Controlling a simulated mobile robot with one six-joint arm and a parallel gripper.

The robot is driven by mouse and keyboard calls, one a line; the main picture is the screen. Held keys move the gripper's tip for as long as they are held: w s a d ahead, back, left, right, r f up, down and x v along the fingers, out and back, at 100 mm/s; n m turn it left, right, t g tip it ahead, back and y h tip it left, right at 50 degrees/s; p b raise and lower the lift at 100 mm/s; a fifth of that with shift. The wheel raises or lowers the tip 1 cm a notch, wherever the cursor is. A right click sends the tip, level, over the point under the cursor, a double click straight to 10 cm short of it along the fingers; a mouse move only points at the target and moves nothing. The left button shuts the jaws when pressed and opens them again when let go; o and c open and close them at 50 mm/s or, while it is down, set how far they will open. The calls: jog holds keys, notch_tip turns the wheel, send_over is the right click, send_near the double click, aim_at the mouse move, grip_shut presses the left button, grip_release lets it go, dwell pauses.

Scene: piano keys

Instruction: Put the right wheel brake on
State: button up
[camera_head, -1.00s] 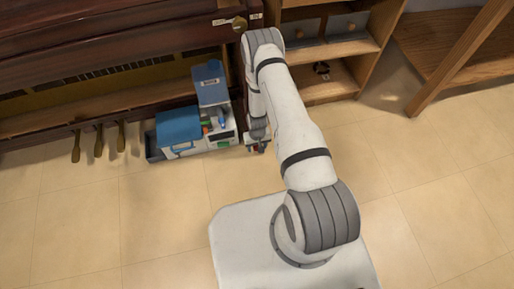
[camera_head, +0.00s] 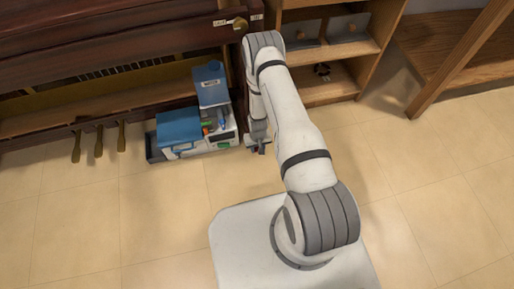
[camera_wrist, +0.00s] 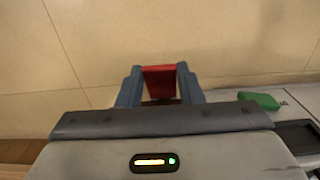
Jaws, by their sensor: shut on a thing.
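A small blue and grey cart (camera_head: 196,139) stands against the piano. A green tab (camera_wrist: 259,101) shows on its grey edge at the right of the wrist view; a small green patch also shows on the cart's front in the head view (camera_head: 224,146). My gripper (camera_wrist: 159,76) has blue-grey fingers on both sides of a red tab (camera_wrist: 159,82) and is shut on it. In the head view, my gripper (camera_head: 260,149) is low at the cart's right end. Whether the red tab is attached to the cart is hidden. The wheels do not show clearly.
The dark piano (camera_head: 110,40) with brass pedals (camera_head: 98,142) is at the left. A wooden shelf (camera_head: 330,88) stands behind my arm. A wooden bench (camera_head: 455,60) is at the right. The tiled floor (camera_head: 110,215) in front is clear.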

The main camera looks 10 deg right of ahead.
jog(key=shift+s+f+t, duration=0.15)
jog(key=shift+t, duration=0.25)
jog(key=shift+s+f+t, duration=0.25)
jog(key=shift+f+t, duration=0.1)
jog(key=shift+t, duration=0.35)
jog(key=shift+s+f+t, duration=0.2)
jog(key=shift+f+t, duration=0.15)
jog(key=shift+t, duration=0.35)
jog(key=shift+f+t+b, duration=0.2)
jog(key=shift+f+t, duration=0.2)
jog(key=shift+t, duration=0.45)
jog(key=shift+f+t+b, duration=0.15)
jog(key=shift+f+t, duration=0.2)
jog(key=shift+t, duration=0.5)
jog(key=o, duration=1)
